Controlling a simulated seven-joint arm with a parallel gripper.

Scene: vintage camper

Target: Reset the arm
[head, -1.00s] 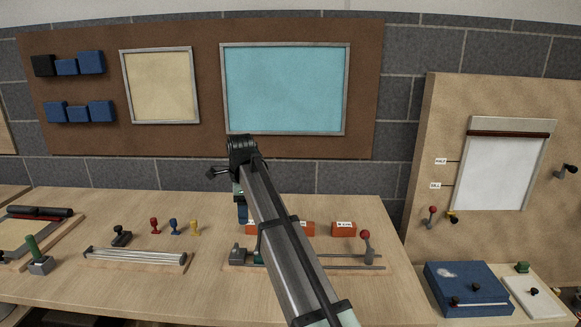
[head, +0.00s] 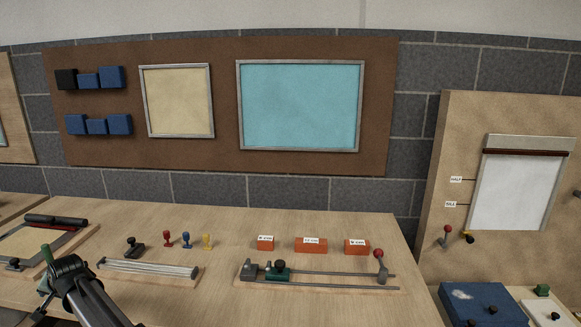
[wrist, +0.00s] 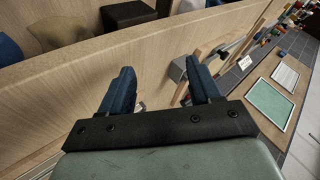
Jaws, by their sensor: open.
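My arm (head: 82,290) shows at the lower left of the head view, low in front of the bench's left part. My gripper's fingers are hard to make out there. In the wrist view my gripper (wrist: 162,92) shows two blue fingers spread apart, with nothing between them. Beyond the fingers is a pale wooden panel, and no object is held.
The wooden bench (head: 215,290) carries a rail fixture with a red-knobbed lever (head: 379,262), orange blocks (head: 311,245), small coloured stamps (head: 186,240) and a roller tray (head: 147,268). A blue box (head: 480,303) lies at the lower right. The bench's middle front is clear.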

